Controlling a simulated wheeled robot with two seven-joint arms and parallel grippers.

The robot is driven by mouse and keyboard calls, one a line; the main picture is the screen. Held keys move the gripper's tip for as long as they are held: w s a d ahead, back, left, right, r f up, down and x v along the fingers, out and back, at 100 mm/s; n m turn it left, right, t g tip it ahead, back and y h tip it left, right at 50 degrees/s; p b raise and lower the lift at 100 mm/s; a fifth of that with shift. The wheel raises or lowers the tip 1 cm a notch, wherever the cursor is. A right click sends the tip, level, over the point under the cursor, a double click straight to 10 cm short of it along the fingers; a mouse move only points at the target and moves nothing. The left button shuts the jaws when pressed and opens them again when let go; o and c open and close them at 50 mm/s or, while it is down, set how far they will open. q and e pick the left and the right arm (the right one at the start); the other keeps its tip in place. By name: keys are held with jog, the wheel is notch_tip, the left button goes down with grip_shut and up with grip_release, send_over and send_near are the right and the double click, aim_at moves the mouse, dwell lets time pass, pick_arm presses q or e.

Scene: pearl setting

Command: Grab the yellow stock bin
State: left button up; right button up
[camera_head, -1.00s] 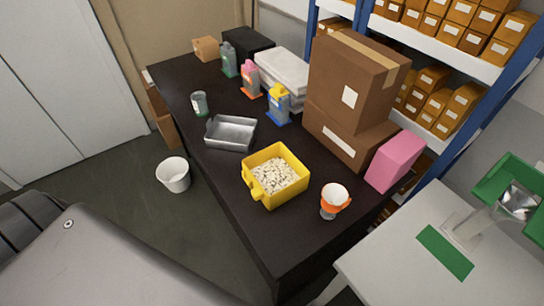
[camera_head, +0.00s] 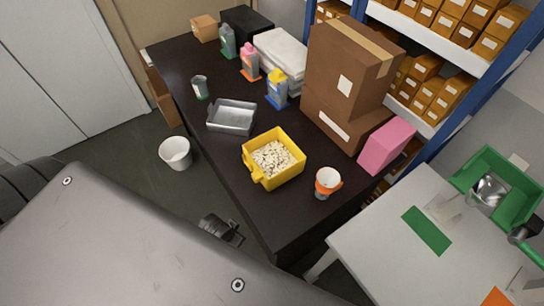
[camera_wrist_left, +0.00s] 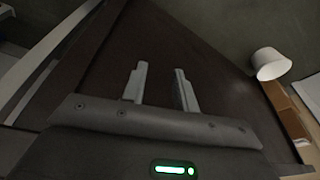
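The yellow stock bin (camera_head: 262,181) sits upright near the front of the dark table (camera_head: 285,225), filled with small whitish pieces. Its handle-like lip faces the front left. My left gripper (camera_head: 232,234) shows low in the head view, beyond the left table edge and apart from the bin, partly hidden by my grey body. In the left wrist view, the same gripper (camera_wrist_left: 160,88) has its two fingers apart with nothing between them. The bin does not show in that view. My right gripper is not in view.
A metal tray (camera_head: 232,117) lies behind the bin. An orange-and-white cup (camera_head: 326,182) stands close to its right. Brown boxes (camera_head: 335,115) and a pink box (camera_head: 386,146) stand behind at right. A white bucket (camera_head: 175,153) is on the floor; a white table (camera_head: 400,250) adjoins at right.

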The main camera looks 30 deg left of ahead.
pick_arm(q)
notch_tip(320, 180, up, 9)
jog(key=p, duration=0.1)
jog(key=m+t+h+p, duration=0.1)
jog(key=m+t, duration=0.1)
jog(key=t, duration=0.4)
send_near(257, 138)
jog(key=s+f, duration=0.4)
jog(key=f, duration=0.1)
jog(key=s+f, duration=0.2)
jog(key=f, duration=0.1)
jog(key=shift+s+a, duration=0.3)
jog(key=shift+a, duration=0.1)
jog(key=w+a+r+m+t+h, duration=0.1)
jog(key=w+a+r+m+h, duration=0.15)
jog(key=w+r+h, duration=0.3)
jog(key=shift+n+y, duration=0.25)
jog(key=shift+n, duration=0.1)
jog(key=x, duration=0.1)
jog(key=p+x, duration=0.1)
jog(key=x, duration=0.3)
jog(key=shift+w+a+r, duration=0.15)
jog(key=shift+w+r, duration=0.05)
jog(key=shift+w, duration=0.25)
jog(key=shift+w+t+p, duration=0.1)
jog(key=shift+t+p, duration=0.2)
jog(key=p+x, duration=0.1)
jog(key=x, duration=0.4)
jog(key=shift+f, duration=0.1)
